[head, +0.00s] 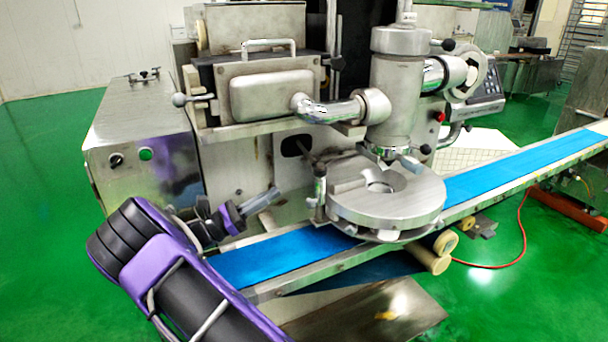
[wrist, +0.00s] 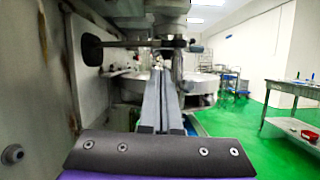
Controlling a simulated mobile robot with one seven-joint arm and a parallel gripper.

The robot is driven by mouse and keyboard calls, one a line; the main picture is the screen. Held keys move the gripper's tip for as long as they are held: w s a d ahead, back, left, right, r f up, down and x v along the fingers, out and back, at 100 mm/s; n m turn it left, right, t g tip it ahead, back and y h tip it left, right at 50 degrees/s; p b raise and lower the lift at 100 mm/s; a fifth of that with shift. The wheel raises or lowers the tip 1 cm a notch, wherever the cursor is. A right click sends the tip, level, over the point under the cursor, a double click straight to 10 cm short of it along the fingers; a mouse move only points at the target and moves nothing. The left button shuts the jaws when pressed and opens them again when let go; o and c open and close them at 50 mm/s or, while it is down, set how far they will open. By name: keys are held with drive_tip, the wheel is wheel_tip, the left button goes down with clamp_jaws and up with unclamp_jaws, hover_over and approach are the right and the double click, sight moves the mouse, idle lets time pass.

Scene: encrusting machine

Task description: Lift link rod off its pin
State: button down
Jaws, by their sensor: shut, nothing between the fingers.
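The link rod (head: 307,155) is a thin dark bar running from a dark opening in the machine's side to an upright post with a dark top (head: 320,172) beside the round metal housing (head: 385,200). In the wrist view the rod (wrist: 135,43) crosses above and beyond my fingertips, and its right end meets the post top (wrist: 180,42). The pin itself is too small to make out. My gripper (head: 274,191) is shut and empty, left of the post and apart from it. In the wrist view its grey fingers (wrist: 158,78) lie together, pointing toward the post.
A blue conveyor belt (head: 275,257) runs under the housing. The machine's steel side wall (wrist: 35,90) stands close on my gripper's left. A steel hopper box (head: 270,95) overhangs behind. Green floor (head: 45,200) is open at left.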

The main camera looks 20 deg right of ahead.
drive_tip(key=x, duration=1)
drive_tip(key=shift+r, duration=0.1)
idle(0.3)
drive_tip(key=shift+w+r+n+t+p, duration=0.1)
drive_tip(key=shift+r+n+t+p, duration=0.4)
drive_tip(key=shift+r+n+p, duration=1.1)
drive_tip(key=shift+r+n+t+p, duration=0.4)
drive_tip(key=shift+r+p, duration=0.6)
drive_tip(key=shift+p, duration=1.35)
